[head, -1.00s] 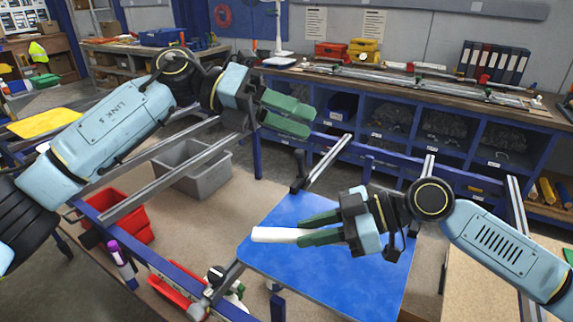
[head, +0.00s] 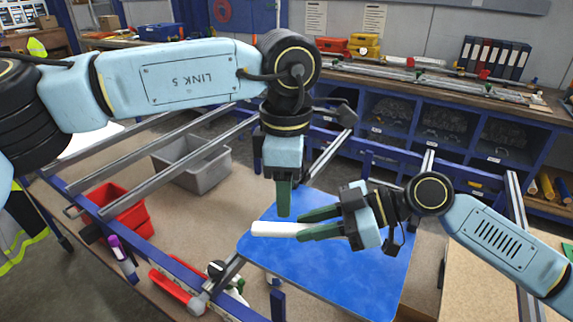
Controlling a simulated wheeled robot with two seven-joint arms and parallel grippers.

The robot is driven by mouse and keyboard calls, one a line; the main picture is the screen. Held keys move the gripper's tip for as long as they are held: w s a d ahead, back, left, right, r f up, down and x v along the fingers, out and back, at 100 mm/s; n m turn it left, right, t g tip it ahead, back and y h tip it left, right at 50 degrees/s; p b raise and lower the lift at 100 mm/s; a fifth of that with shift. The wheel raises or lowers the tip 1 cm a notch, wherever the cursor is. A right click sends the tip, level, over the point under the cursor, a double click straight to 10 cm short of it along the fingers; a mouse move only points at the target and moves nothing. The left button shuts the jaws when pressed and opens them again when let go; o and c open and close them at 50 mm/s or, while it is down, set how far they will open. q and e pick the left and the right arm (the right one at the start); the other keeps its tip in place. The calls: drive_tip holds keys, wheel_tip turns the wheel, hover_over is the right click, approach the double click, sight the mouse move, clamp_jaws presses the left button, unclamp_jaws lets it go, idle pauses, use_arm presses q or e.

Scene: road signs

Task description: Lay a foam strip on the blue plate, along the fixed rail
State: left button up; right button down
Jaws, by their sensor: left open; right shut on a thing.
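The blue plate (head: 340,279) lies flat in the middle of the frame. A white foam strip (head: 272,229) is held above the plate by my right gripper (head: 304,223), which is shut on it from the right. The strip's left end sticks out past the green fingers. My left gripper (head: 284,212) points down just above and behind the strip, near the plate's back left edge. Its fingers overlap in this view, and it holds nothing that I see. A metal rail (head: 228,272) runs by the plate's left edge; whether it is the fixed rail I cannot tell.
A grey bin (head: 205,172) and a red bin (head: 128,212) stand to the left. A red tray (head: 172,291), a purple-capped bottle (head: 117,250) and a white bottle (head: 235,291) are at the lower left. Metal rails and a blue frame cross the left side.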

sight(286, 226)
use_arm(q)
wheel_tip(286, 226, down, 7)
drive_tip(key=shift+f, duration=0.1)
drive_tip(key=shift+c, duration=0.3)
drive_tip(key=c, duration=0.9)
drive_tip(key=shift+c, duration=0.5)
use_arm(e)
drive_tip(key=c, duration=1.1)
unclamp_jaws()
